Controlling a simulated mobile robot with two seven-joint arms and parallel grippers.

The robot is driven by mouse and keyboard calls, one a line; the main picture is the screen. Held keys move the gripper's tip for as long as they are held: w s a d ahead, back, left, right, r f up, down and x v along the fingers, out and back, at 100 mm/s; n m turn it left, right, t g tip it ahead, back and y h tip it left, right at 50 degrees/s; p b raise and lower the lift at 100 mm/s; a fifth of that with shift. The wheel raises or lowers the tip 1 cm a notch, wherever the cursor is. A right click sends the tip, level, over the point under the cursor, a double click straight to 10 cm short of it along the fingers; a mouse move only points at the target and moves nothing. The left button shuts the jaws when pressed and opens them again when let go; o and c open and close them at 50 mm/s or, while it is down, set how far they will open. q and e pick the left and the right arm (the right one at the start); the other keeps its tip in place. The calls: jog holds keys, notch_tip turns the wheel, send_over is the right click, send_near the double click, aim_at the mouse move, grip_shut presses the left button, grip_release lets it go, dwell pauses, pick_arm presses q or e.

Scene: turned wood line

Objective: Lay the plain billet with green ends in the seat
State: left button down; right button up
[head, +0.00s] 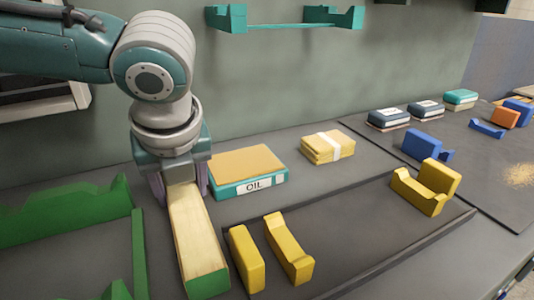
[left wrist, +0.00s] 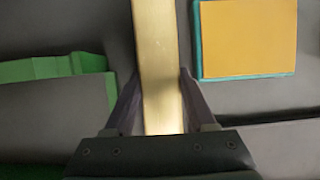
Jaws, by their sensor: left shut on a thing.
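The plain billet (head: 197,232) is a long pale wooden bar with a green near end (head: 207,284); its far end is hidden by my gripper. My left gripper (head: 181,186) points down and is shut on the billet near its far end. In the left wrist view the billet (left wrist: 158,60) runs between the two fingers of the gripper (left wrist: 160,78). I cannot tell whether the billet clears the surface below. Green supports (head: 66,212) stand to its left, and a yellow pair, a block (head: 247,258) and a notched piece (head: 289,250), to its right. My right gripper is not in view.
A teal tray labelled OIL (head: 248,172) lies close right of my gripper. A banded yellow stack (head: 327,147) is behind. More yellow supports (head: 425,187) and blue ones (head: 427,145) stand farther right. A teal rack (head: 285,18) hangs on the wall. The dark mat's middle is clear.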

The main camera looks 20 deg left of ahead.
pick_arm(q)
jog(key=c, duration=0.5)
grip_release()
